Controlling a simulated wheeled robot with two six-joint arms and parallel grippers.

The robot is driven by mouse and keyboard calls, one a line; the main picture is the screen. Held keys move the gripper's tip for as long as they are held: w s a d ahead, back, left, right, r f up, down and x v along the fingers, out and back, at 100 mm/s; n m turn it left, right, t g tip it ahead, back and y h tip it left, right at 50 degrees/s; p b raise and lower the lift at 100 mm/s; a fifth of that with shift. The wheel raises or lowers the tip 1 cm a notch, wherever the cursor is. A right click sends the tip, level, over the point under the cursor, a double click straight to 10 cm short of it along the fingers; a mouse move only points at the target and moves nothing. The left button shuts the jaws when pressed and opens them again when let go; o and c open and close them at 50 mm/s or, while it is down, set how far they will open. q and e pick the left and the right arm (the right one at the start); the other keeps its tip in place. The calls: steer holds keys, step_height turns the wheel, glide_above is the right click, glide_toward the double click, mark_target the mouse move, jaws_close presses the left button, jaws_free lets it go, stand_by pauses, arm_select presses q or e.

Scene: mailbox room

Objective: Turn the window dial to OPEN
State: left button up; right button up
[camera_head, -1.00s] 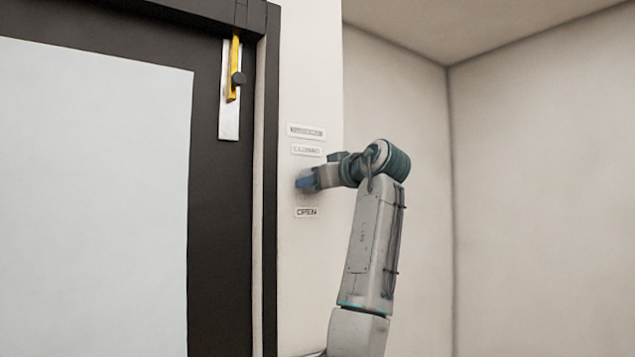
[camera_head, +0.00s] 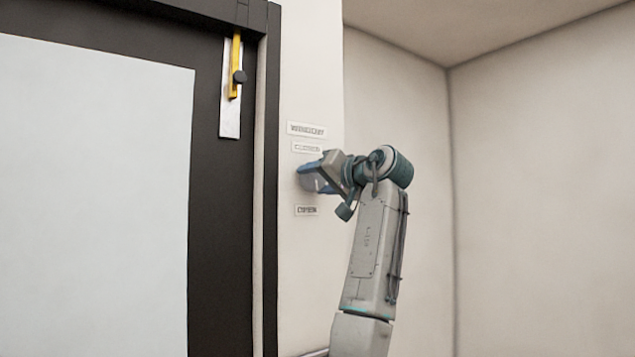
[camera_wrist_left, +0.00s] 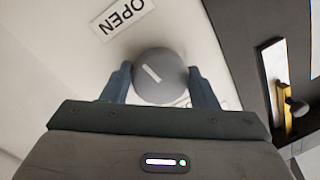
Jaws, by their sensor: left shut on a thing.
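The window dial is a round grey knob (camera_wrist_left: 172,86) with a short white mark, on the white wall. In the left wrist view the mark slants toward the upper left, roughly toward the OPEN label (camera_wrist_left: 122,17). My left gripper (camera_wrist_left: 161,88) is shut on the dial, one finger on each side. In the head view my left gripper (camera_head: 311,177) is at the wall and hides most or all of the dial. The OPEN label (camera_head: 306,211) is below it there, and a closed label (camera_head: 306,148) is above. My right gripper is not in view.
A larger label (camera_head: 306,130) sits above the closed label. A dark door frame (camera_head: 271,200) stands close left of the dial. A yellow latch handle (camera_head: 235,65) on a metal plate is on the door. The right side is bare wall.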

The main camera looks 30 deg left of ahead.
arm_select(q)
steer(key=shift+m, duration=0.4)
steer(key=o, duration=1)
steer(key=shift+c, duration=0.2)
steer(key=shift+d, duration=0.25)
steer(key=b+v, duration=0.4)
steer(key=v, duration=0.6)
steer(key=shift+b, duration=0.3)
steer(key=shift+d, duration=0.15)
